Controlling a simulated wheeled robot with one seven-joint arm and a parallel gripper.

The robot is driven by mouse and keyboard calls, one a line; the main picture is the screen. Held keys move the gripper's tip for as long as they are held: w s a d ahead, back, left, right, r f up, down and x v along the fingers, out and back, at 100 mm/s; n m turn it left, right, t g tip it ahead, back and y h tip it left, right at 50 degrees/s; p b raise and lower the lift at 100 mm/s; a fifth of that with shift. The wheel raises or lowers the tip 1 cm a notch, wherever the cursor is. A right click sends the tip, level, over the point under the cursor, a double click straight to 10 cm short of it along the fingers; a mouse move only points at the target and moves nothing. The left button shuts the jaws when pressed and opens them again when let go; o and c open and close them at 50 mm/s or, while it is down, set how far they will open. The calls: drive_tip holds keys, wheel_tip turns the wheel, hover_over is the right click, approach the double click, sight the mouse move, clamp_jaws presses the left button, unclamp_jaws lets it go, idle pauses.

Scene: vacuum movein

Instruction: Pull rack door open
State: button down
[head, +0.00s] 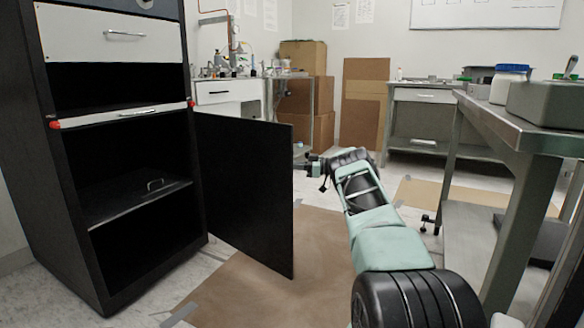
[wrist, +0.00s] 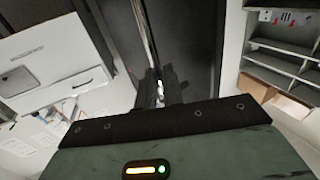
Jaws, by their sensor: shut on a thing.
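The black rack (head: 95,235) stands at the left of the head view. Its black rack door (head: 245,190) hangs wide open on the right side, so the rack's inside shows. My gripper (head: 306,165) is at the door's free edge, reaching from the right. In the wrist view, my gripper (wrist: 159,84) has its dark fingers closed at the edge of the dark door panel (wrist: 197,45), with a small bright bit between them. The exact part gripped is hard to make out.
A metal workbench (head: 515,135) stands close on the right of my arm. Brown sheeting (head: 275,285) covers the floor between; cardboard boxes (head: 305,85) stand at the back.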

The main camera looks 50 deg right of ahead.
drive_tip(key=c, duration=1.5)
unclamp_jaws()
drive_tip(key=shift+w+a+r, duration=0.15)
drive_tip(key=shift+w+a, duration=0.15)
drive_tip(key=shift+w, duration=0.1)
drive_tip(key=shift+c, duration=0.2)
drive_tip(key=shift+s, duration=0.1)
drive_tip(key=shift+s+d, duration=0.1)
drive_tip(key=shift+d, duration=0.05)
drive_tip(key=shift+s, duration=0.1)
drive_tip(key=p+v, duration=0.2)
drive_tip(key=v, duration=1.5)
